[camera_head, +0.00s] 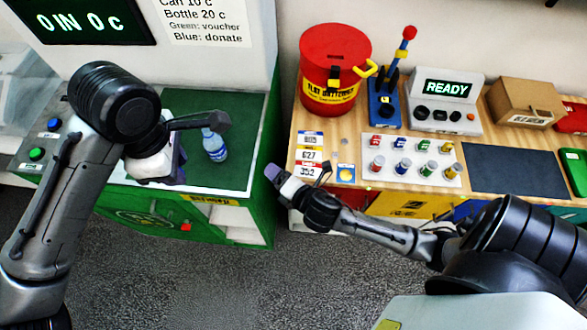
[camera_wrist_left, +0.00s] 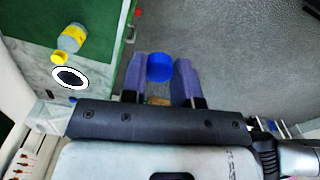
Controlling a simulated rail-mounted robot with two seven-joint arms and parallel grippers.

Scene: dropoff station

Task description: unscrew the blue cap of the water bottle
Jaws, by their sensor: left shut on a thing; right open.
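My left gripper (camera_head: 178,163) is over the front of the green-topped counter. In the left wrist view its purple fingers (camera_wrist_left: 160,78) are shut on a round blue piece that looks like the blue cap (camera_wrist_left: 160,67). What is beneath the blue piece is hidden. A pale blue bottle with a light label, the water bottle (camera_head: 214,146), stands on the green mat to the right of my left gripper. A bottle with yellow parts (camera_wrist_left: 73,39) shows on the green mat in the left wrist view. My right gripper (camera_head: 274,175) is open and empty between the two counters.
A dark hole with a white ring (camera_wrist_left: 70,77) is in the counter. Green and blue buttons (camera_head: 38,154) are at its left. On the wooden table are a red bin (camera_head: 332,60), a lever (camera_head: 386,90), a READY box (camera_head: 440,103) and several small batteries. Grey floor lies in front.

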